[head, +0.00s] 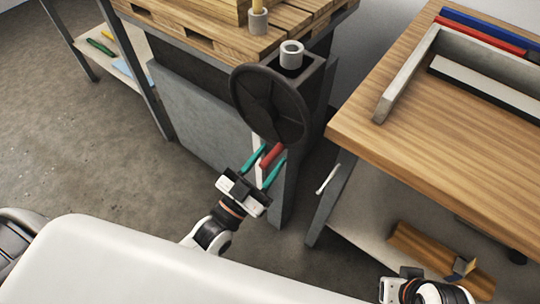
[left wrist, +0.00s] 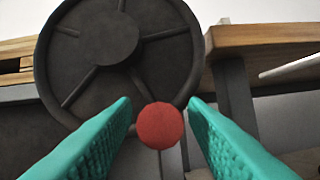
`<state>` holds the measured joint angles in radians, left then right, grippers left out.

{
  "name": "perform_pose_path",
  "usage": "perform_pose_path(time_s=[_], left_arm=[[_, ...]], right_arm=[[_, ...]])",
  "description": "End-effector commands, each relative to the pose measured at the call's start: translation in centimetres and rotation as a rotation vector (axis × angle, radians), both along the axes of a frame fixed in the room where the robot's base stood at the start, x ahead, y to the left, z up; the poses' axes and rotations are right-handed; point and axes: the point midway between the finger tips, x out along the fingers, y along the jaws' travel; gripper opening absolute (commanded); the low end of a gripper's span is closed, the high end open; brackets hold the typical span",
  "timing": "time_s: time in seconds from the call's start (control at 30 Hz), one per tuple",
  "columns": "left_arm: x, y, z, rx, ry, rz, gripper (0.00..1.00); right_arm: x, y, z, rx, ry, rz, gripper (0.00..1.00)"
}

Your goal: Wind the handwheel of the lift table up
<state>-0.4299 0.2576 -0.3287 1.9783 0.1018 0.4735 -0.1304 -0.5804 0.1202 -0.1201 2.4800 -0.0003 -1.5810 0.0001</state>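The dark handwheel (head: 268,104) is mounted on the grey post of the lift table (head: 205,122). In the left wrist view the handwheel (left wrist: 112,62) shows its hub and spokes. Its red handle (head: 272,155) sticks out at the lower rim. My left gripper (head: 264,164) is open, with its teal fingers on either side of the red handle. In the left wrist view the round end of the handle (left wrist: 160,126) lies between the fingertips, with gaps on both sides. My right arm shows at the bottom right of the head view, but its fingers cannot be made out.
A wooden pallet (head: 185,40) rests on top of the lift table. A wooden workbench (head: 440,130) with a grey-framed tray stands close on the right. Its lower shelf holds a wooden block (head: 425,250). Bare floor lies to the left.

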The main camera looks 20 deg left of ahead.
Motion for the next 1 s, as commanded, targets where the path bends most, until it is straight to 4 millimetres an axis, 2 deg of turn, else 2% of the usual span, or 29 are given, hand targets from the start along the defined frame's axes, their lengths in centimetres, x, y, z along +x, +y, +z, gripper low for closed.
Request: perform_pose_path(time_s=[0.13,0.4,0.67,1.0], left_arm=[[0.76,-0.33,0.37,0.000,-0.001,0.000,0.40],[0.86,-0.37,0.40,0.000,0.001,0.000,0.40],[0.84,-0.35,0.39,0.000,0.001,0.000,0.00],[0.88,-0.20,0.35,0.017,-0.005,0.000,0.00]], right_arm=[[-0.01,0.00,-0.03,0.000,0.000,0.000,0.27],[-0.01,0.01,-0.03,0.000,0.000,0.000,0.27],[-0.01,0.02,-0.02,0.000,0.000,0.001,0.27],[0.00,0.01,0.14,0.000,-0.001,0.000,0.27]])
